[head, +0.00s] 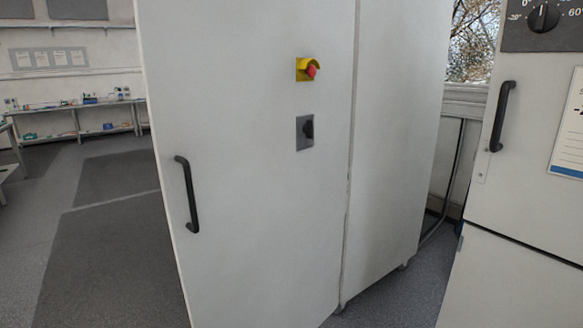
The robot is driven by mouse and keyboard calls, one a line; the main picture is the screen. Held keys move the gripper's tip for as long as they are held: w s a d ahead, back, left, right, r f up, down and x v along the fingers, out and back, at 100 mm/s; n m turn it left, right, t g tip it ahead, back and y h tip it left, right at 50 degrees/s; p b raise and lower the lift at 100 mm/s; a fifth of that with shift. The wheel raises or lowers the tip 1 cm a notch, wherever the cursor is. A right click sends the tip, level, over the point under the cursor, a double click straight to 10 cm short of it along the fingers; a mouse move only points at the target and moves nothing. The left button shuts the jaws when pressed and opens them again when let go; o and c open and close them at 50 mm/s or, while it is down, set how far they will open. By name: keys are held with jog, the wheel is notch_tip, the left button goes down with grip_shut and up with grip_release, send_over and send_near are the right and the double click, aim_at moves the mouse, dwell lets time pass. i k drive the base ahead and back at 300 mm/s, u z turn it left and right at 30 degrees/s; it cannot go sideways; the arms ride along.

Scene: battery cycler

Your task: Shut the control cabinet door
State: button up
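The control cabinet door (250,220) is a tall, pale grey panel filling the left middle of the head view. A black vertical bar handle (187,195) is near its left edge. A red emergency stop on a yellow plate (307,69) and a black rotary switch (305,132) sit nearer its right edge. The cabinet's side wall (395,150) stands to the right, past a narrow dark seam. The inside of the cabinet is hidden, and I cannot tell from this angle how far the door stands from its frame. My gripper is not in view.
Another pale cabinet (515,270) with a black handle (502,116) and a dial stands at the right. A narrow gap with a window (474,40) behind separates the two. Open grey floor (100,240) lies to the left, with a workbench (75,108) far back.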

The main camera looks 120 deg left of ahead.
aim_at(256, 222)
jog(key=u, duration=3.6)
jog(key=i, duration=1)
jog(key=u, duration=0.65)
jog(key=k, duration=0.5)
jog(key=z, duration=0.1)
